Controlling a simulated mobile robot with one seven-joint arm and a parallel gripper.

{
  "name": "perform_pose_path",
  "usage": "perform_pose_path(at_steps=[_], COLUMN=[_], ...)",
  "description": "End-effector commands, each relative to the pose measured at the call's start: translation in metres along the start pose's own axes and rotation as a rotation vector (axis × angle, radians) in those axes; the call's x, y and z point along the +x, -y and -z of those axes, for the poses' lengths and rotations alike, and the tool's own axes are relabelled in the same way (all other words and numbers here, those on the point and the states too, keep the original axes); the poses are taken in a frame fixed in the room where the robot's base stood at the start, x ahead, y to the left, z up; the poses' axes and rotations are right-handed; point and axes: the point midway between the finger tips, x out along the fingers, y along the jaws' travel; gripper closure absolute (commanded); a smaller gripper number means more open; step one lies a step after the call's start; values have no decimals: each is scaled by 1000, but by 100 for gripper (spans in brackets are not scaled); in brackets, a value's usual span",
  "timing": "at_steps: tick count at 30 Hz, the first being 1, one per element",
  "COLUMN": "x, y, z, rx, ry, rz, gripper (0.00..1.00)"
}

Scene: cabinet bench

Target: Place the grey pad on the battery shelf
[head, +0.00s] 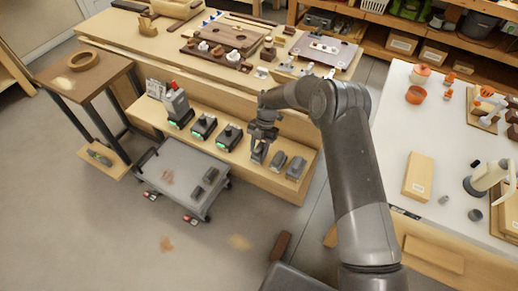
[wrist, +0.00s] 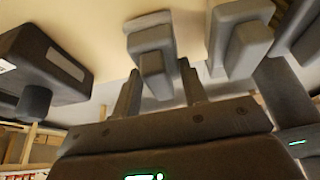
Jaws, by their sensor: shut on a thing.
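My gripper (head: 262,138) is over the right part of the light-wood battery shelf (head: 238,166), pointing down. It is shut on a grey pad (head: 257,154), a small stepped block. In the wrist view the held pad (wrist: 152,42) sits between the two fingers (wrist: 160,85). The pad is at or just above the shelf surface; I cannot tell whether it touches. A second grey pad (head: 278,161) and a third grey pad (head: 296,168) stand on the shelf to its right, apart from it. They also show in the wrist view, at its upper right.
Black chargers with green lights (head: 229,137) stand on the shelf to the left. A grey cart (head: 165,177) with two dark blocks stands in front of the shelf. The wooden bench (head: 130,38) rises behind, and a white table (head: 395,135) is at right.

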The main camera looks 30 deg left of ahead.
Motion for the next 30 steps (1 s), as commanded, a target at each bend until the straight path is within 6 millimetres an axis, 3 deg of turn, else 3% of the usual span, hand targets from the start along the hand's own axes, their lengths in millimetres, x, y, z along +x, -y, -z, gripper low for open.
perform_pose_path(at_steps=[12,13,18,21,30], x=[9,9,8,8,3], y=[0,0,0,0,0], z=[-4,-4,-4,-4,-3], rx=[-1,-1,-1,-1,-1], ry=[0,0,1,1,3], rz=[0,0,0,0,-1], gripper=[84,58,44,39,39])
